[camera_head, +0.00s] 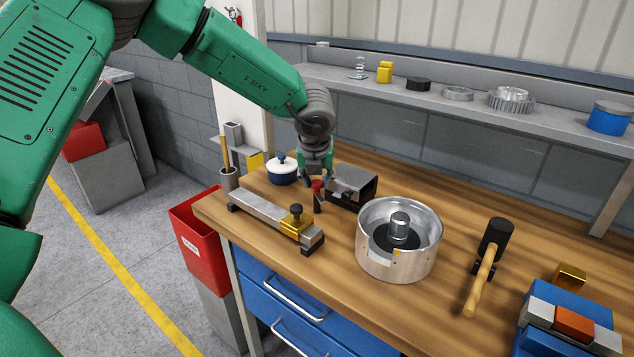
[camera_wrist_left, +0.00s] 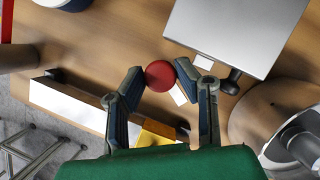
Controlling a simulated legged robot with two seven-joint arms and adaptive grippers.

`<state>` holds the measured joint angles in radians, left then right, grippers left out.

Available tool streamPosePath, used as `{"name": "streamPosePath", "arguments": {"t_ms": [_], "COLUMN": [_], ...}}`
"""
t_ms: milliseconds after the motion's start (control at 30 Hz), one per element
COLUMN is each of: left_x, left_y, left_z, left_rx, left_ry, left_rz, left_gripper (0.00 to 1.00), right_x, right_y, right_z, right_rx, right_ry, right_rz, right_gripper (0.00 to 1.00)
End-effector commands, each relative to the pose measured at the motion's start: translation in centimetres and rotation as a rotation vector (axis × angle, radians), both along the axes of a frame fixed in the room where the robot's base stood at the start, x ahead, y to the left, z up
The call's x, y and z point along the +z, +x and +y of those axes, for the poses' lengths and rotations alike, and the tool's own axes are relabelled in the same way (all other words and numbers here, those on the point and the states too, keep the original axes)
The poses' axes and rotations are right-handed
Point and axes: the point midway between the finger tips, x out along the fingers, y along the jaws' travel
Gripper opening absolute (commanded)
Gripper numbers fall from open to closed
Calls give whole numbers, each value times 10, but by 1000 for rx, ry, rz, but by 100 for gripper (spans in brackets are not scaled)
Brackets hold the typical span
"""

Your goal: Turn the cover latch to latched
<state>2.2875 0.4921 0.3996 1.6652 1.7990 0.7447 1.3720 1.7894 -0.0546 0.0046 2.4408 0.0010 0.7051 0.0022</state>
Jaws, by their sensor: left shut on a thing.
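My left gripper (camera_head: 316,184) reaches down over the workbench, beside a grey box with a flat cover (camera_head: 350,180). Its two fingers (camera_wrist_left: 163,82) close on either side of a round red knob (camera_wrist_left: 159,75), seen from above in the left wrist view. In the head view the red knob (camera_head: 318,186) sits at the fingertips, with a dark upright part below it. The grey cover (camera_wrist_left: 236,32) lies just right of the knob in the wrist view, with a small black part at its lower corner. I cannot tell which part is the cover latch. My right gripper is out of view.
A metal bar fixture with a brass clamp (camera_head: 295,226) lies in front of the gripper. A round metal housing (camera_head: 397,262) stands to the right, then a mallet (camera_head: 487,262). A blue-white pot (camera_head: 283,172) is behind left. A red bin (camera_head: 196,243) stands beside the bench.

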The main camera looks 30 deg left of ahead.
Motion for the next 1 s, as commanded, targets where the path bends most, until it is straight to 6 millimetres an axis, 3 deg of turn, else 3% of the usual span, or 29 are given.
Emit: {"name": "streamPosePath", "arguments": {"t_ms": [1000], "left_x": [-3], "left_y": [1], "left_z": [-2], "left_rx": [900], "left_ry": [0], "left_rz": [5], "left_gripper": [0], "right_x": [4], "right_y": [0], "right_z": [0], "right_rx": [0], "right_ry": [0], "right_rz": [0], "right_gripper": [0]}}
